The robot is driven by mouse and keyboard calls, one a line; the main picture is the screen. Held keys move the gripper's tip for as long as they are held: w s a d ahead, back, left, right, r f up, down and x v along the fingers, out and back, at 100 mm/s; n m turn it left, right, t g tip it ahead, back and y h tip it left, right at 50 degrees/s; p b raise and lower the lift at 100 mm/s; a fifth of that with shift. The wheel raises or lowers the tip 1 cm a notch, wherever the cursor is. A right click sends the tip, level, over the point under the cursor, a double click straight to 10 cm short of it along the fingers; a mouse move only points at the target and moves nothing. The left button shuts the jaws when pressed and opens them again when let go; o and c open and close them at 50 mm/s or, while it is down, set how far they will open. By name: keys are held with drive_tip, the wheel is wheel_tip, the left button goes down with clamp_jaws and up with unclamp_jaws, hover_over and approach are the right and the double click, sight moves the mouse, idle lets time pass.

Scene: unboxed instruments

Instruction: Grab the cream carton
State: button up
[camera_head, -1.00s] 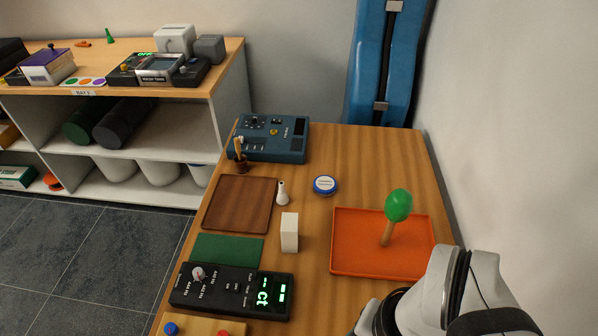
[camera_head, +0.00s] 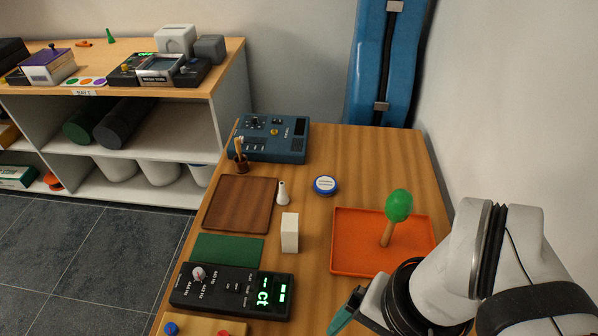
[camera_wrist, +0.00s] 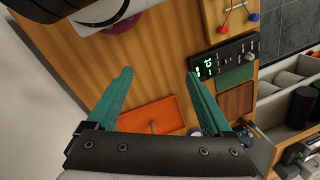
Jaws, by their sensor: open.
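The cream carton (camera_head: 289,232) stands upright on the wooden table, between the green mat and the orange tray in the head view. I cannot make it out in the wrist view, where the right-hand finger may cover it. My gripper is open and empty, with its two teal fingers spread (camera_wrist: 159,73) above the table in the wrist view. In the head view one teal finger (camera_head: 345,312) shows at the bottom, in front of and to the right of the carton, well apart from it.
An orange tray (camera_head: 345,268) holding a green maraca (camera_head: 398,206) lies right of the carton. A small white bottle (camera_head: 283,193) stands just behind it. A green mat (camera_head: 228,249), a brown board (camera_head: 238,204) and a black tuner box (camera_head: 232,290) lie left. A blue-rimmed tin (camera_head: 325,185) sits behind.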

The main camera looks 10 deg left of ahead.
drive_tip(key=w+a+f+n+t+y, duration=0.1)
drive_tip(key=w+a+f+n+t, duration=0.15)
drive_tip(key=w+a, duration=0.35)
drive_tip(key=r+n+t+h, duration=0.2)
drive_tip(key=n+t, duration=0.2)
drive_tip(key=t, duration=0.7)
hover_over(289, 235)
drive_tip(key=s, duration=0.4)
drive_tip(key=shift+m, duration=0.25)
wheel_tip(289, 235, down, 19)
drive_tip(key=shift+d+f, duration=0.1)
drive_tip(key=shift+d, duration=0.05)
drive_tip(key=x, duration=0.7)
drive_tip(key=shift+w+f, duration=0.15)
drive_tip(key=shift+f, duration=0.05)
clamp_jaws()
